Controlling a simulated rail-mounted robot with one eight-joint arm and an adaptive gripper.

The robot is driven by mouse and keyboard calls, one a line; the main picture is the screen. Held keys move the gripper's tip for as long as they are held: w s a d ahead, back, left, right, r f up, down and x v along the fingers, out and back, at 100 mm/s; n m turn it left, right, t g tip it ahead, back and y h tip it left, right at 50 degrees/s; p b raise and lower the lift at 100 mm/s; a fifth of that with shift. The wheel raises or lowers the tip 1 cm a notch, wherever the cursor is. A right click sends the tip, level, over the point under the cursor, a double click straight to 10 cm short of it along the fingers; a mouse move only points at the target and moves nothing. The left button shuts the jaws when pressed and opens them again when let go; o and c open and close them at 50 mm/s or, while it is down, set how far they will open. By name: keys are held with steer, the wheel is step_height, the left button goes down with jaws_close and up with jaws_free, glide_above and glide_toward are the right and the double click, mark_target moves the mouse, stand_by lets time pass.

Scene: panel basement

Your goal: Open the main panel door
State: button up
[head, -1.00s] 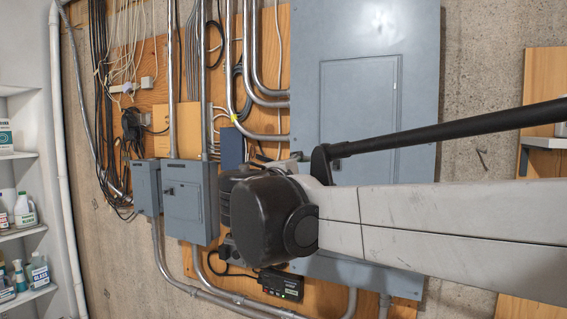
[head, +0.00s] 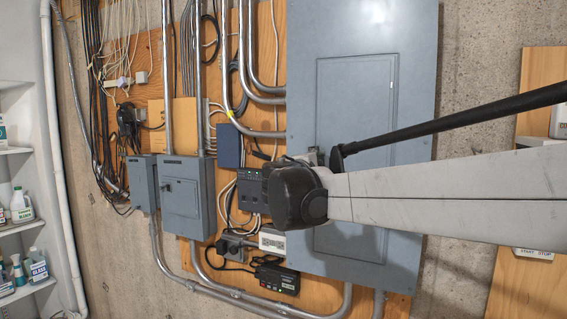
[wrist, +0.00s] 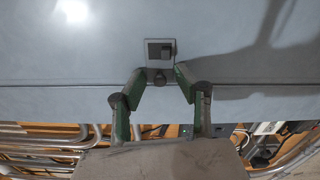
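The main panel door (head: 355,100) is a raised grey rectangle on the large grey panel (head: 413,60) and looks shut in the head view. My arm crosses in front of its lower half. In the wrist view, the panel surface (wrist: 60,55) fills the top, with a small latch plate (wrist: 150,43) holding a black square catch. In the head view my gripper is mostly hidden behind my arm.
Grey switch boxes (head: 183,200), conduits (head: 167,90) and black cables (head: 95,90) are left of the panel. A black device (head: 276,279) sits below. Bare concrete wall (head: 475,90) is right of the panel. Shelves with bottles (head: 22,205) stand far left.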

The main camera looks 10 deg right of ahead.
jaws_close()
steer(key=shift+a, duration=0.15)
stand_by(0.4)
